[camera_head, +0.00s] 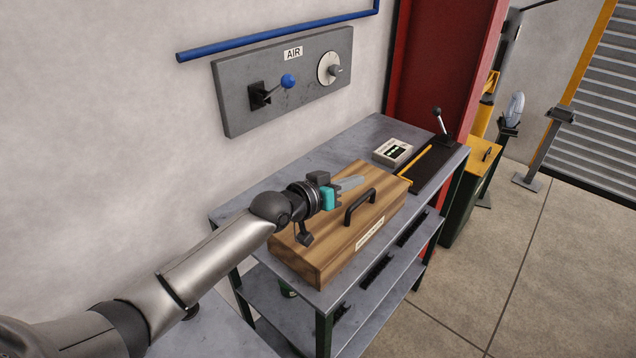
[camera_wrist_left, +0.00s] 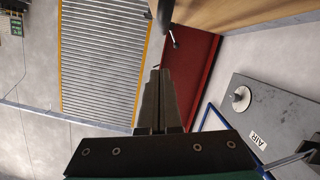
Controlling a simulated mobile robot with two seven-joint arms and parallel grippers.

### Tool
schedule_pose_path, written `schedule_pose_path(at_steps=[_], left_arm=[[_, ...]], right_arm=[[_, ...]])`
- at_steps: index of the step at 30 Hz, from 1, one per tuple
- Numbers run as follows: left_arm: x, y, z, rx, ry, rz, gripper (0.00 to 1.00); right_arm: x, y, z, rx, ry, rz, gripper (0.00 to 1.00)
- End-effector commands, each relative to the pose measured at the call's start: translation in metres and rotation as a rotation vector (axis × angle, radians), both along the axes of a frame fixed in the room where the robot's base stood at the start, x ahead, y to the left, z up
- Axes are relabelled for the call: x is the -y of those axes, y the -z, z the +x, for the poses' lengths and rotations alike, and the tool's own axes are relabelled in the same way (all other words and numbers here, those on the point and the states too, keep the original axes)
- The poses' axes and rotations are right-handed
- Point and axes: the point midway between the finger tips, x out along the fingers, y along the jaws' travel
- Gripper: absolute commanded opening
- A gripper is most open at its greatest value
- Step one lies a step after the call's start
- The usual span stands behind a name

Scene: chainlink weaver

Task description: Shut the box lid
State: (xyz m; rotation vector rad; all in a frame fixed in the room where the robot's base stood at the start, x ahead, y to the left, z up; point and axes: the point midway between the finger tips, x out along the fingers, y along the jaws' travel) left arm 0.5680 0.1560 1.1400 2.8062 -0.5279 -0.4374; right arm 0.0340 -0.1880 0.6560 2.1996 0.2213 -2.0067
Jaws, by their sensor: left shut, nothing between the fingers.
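A wooden box (camera_head: 340,248) with a paper label on its front sits on the grey metal table (camera_head: 300,156). Its wooden lid (camera_head: 384,193) with a black handle (camera_head: 360,206) lies flat over the top, with no gap that I can make out; my arm hides part of its left side. My left gripper (camera_head: 352,184) is shut and empty above the lid, behind the handle. In the left wrist view its fingers (camera_wrist_left: 157,100) are together, and a strip of wood (camera_wrist_left: 225,12) shows at the top. My right gripper is not in view.
A small grey device (camera_head: 393,152) and a black plate with a lever (camera_head: 438,122) stand at the table's far right end. A grey AIR panel (camera_head: 284,80) with a blue knob hangs on the wall behind. Open floor (camera_head: 540,260) lies to the right.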

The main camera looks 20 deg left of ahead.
Motion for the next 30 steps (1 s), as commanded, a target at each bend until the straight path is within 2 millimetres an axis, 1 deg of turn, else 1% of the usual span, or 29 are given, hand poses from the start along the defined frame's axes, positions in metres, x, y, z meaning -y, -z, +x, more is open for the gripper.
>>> schedule_pose_path(at_steps=[1, 6, 12, 15, 21, 30], left_arm=[[-0.005, -0.001, -0.010, -0.001, 0.000, 0.003, 0.00], [-0.015, -0.006, -0.036, -0.003, 0.000, 0.002, 0.00], [-0.026, -0.014, -0.065, -0.002, 0.000, 0.003, 0.00], [-0.031, -0.017, -0.075, -0.002, 0.000, 0.003, 0.00], [-0.036, -0.022, -0.087, -0.001, 0.000, 0.002, 0.00], [-0.036, -0.022, -0.090, -0.001, 0.000, 0.000, 0.00]], right_arm=[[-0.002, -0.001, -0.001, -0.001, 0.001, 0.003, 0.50], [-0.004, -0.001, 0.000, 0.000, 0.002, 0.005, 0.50], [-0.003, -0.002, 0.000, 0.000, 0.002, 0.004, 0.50], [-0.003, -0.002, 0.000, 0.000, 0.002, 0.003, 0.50], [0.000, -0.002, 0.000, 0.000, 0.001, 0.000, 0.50], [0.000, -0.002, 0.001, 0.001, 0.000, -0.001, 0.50]])
